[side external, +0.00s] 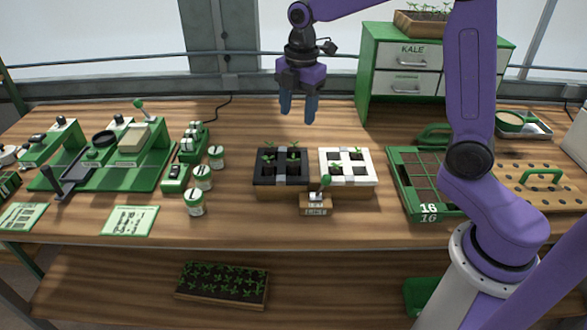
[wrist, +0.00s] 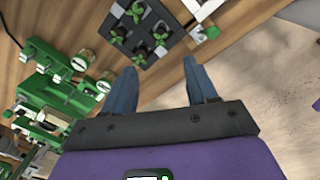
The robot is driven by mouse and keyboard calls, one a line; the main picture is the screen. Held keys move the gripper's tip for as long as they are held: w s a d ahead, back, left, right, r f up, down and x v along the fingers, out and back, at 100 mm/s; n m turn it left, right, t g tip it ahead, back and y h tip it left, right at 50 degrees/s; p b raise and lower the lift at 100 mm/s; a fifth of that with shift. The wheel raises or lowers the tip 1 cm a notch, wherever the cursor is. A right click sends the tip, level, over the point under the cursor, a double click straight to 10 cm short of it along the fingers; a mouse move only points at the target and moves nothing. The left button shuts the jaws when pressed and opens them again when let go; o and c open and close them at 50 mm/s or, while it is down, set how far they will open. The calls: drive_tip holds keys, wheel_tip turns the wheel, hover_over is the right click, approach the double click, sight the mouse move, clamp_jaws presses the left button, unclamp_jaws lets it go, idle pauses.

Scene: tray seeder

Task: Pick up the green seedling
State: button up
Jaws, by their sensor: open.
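Several small green seedlings stand in a black tray (side external: 282,182), one of them at its upper right (side external: 293,146). Others show in the white tray (side external: 355,181) on the right, such as a seedling (side external: 335,168) near its front. In the wrist view the black tray's seedlings (wrist: 117,37) show as leafy tufts near the top, ahead of the fingers. My gripper (side external: 297,115) is open, pointing down, high above and behind the trays; its blue fingers (wrist: 161,67) are empty. Which seedling is meant cannot be told.
A small block with a green-knobbed lever (side external: 326,181) stands in front of the trays. White jars (side external: 196,203) and a green station (side external: 120,155) are left. A KALE drawer cabinet (side external: 408,55) stands behind.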

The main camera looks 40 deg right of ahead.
sight(294, 164)
drive_tip(key=f, duration=1.5)
drive_tip(key=shift+w+a, duration=0.2)
drive_tip(key=shift+w, duration=0.15)
clamp_jaws()
